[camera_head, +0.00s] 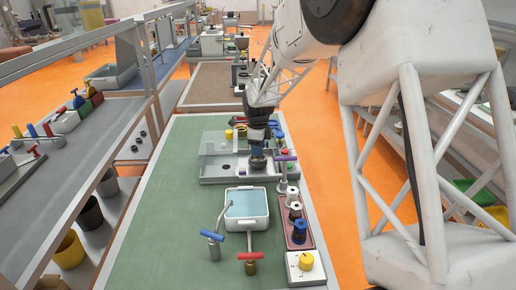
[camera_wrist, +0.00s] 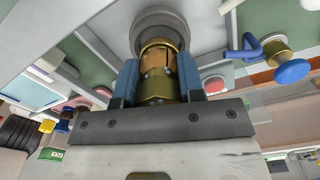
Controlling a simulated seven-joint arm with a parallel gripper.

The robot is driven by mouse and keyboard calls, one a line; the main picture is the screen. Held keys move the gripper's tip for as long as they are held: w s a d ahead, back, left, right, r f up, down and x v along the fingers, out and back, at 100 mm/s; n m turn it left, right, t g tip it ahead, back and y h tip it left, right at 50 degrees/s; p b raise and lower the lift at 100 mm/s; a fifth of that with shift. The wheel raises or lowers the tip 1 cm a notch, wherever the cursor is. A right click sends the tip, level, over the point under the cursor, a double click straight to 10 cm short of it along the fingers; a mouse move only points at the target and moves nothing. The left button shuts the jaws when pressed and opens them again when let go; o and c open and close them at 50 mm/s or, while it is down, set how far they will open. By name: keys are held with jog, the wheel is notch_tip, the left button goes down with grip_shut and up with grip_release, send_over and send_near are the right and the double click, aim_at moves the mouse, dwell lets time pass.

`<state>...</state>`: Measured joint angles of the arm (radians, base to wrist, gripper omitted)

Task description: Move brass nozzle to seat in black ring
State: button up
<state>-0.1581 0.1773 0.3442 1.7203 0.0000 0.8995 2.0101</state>
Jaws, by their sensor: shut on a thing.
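The brass nozzle (camera_wrist: 159,72) is between the blue fingers of my gripper (camera_wrist: 160,82) in the wrist view, and the fingers are closed on its sides. Its far end meets or overlaps a round grey part (camera_wrist: 168,24); I cannot tell whether they touch. In the head view my gripper (camera_head: 257,148) points down over the grey fixture tray (camera_head: 212,180), with a dark grey round part (camera_head: 257,162) right below it. The nozzle is mostly hidden there. A dark round spot (camera_head: 226,168) shows on the tray to the left; I cannot tell which is the black ring.
A purple-handled post (camera_head: 285,158) stands close to the right of my gripper. In front are a white basin (camera_head: 246,222), blue (camera_head: 212,236) and red (camera_head: 251,256) T-handles, a pink tray of spools (camera_head: 299,240) and a yellow-knobbed box (camera_head: 305,270). The green mat's left side (camera_head: 165,215) is clear.

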jog(key=shift+f, duration=0.85)
dwell(0.7)
dwell(0.6)
jog(key=o, duration=1.6)
jog(key=shift+o, duration=0.2)
jog(key=shift+r, duration=0.1)
jog(key=shift+r, duration=3.4)
jog(key=shift+s+r, duration=0.1)
